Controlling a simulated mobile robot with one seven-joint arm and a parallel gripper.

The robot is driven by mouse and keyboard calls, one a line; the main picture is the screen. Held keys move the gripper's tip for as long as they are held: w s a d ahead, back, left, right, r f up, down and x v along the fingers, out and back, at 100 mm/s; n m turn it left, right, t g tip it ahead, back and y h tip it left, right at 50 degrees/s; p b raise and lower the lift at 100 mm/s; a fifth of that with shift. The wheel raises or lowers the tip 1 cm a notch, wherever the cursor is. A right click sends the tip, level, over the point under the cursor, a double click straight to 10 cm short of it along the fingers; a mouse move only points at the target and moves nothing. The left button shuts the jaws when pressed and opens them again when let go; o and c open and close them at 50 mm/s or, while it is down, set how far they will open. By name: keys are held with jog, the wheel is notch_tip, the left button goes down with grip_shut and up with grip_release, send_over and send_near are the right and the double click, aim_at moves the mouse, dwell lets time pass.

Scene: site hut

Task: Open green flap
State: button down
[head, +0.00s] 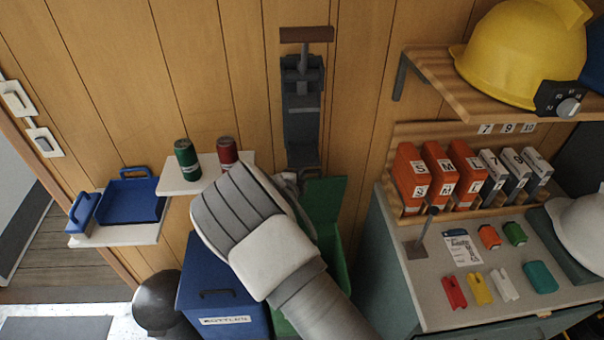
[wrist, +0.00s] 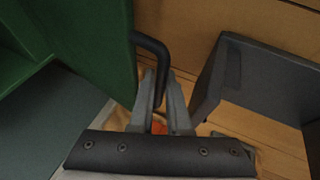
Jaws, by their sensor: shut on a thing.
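The green flap (head: 324,197) stands raised, close to upright, at the back of the green bin (head: 338,262) in the head view. My arm covers much of the bin's front and left side. In the wrist view the flap (wrist: 75,45) fills the upper left as a green panel, with a dark bar handle (wrist: 150,43) at its edge. My gripper (wrist: 163,85) is shut on this handle, its two fingers on either side of the bar. In the head view my gripper is mostly hidden behind my wrist.
A blue bin (head: 212,278) stands left of the green one. A small shelf (head: 192,187) holds a green can (head: 186,159) and a red can (head: 227,152). A grey wall-mounted can crusher (head: 302,110) is above the flap. A cabinet (head: 408,290) stands close on the right.

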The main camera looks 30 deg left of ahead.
jog(key=c, duration=0.9)
grip_release()
jog(key=shift+s, duration=0.1)
